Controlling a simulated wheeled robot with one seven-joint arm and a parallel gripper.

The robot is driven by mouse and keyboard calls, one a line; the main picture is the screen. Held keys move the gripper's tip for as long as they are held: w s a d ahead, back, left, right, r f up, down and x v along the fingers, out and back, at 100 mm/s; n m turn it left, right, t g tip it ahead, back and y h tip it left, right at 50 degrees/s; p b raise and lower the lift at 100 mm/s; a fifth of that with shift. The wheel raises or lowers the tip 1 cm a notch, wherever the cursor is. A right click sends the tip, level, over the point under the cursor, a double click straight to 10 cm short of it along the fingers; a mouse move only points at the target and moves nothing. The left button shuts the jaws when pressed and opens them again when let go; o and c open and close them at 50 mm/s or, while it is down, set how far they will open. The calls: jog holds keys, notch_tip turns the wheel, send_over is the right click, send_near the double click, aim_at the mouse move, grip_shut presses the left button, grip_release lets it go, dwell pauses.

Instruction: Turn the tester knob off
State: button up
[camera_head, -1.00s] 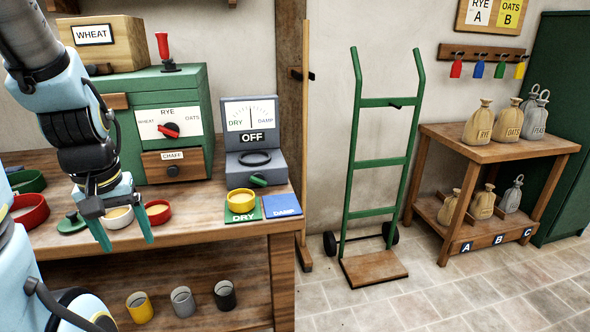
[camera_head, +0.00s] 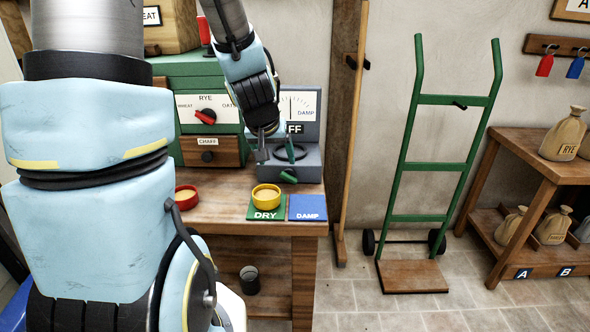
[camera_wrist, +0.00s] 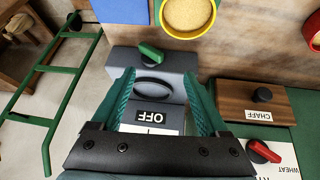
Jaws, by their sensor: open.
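The tester is a grey box (camera_head: 312,168) on the bench, with a DRY/DAMP dial (camera_head: 298,103) and a round ring on its top. Its sign (camera_wrist: 152,114) reads OFF in the wrist view and is partly covered in the head view. The green knob (camera_head: 288,176) is low on its front; it also shows in the wrist view (camera_wrist: 151,52), lying slantwise. My gripper (camera_head: 276,154) is open and empty, above the tester. In the wrist view its green fingers (camera_wrist: 160,98) stand either side of the sign and ring, apart from the knob.
A yellow dish of grain (camera_head: 266,196) stands on the green DRY card, beside the blue DAMP card (camera_head: 307,207). A green mill with a red knob (camera_head: 205,117) and CHAFF drawer (camera_head: 212,151) stands left. A green hand truck (camera_head: 432,180) stands right of the bench.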

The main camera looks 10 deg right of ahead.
aim_at(290, 176)
jog(key=w+d+r+t+p, duration=0.1)
jog(key=d, duration=0.1)
jog(key=w+d+y+p, duration=0.1)
jog(key=w+d, duration=0.1)
jog(key=d, duration=0.1)
jog(key=w+d+r+t+p, duration=0.1)
jog(key=w+d, duration=0.1)
jog(key=d, duration=0.1)
jog(key=shift+w+r+t+y+p, duration=0.2)
jog(key=shift+r+t+y+p, duration=0.1)
jog(key=shift+r+y+p, duration=0.1)
jog(key=s+f+g+y+p, duration=0.2)
jog(key=s+g+y+p, duration=0.1)
jog(key=s+y, duration=0.3)
jog(key=shift+m+h, duration=0.3)
jog(key=x, duration=0.9)
jog(key=shift+s+f, duration=0.15)
jog(key=shift+f, duration=0.3)
jog(key=c, duration=1.1)
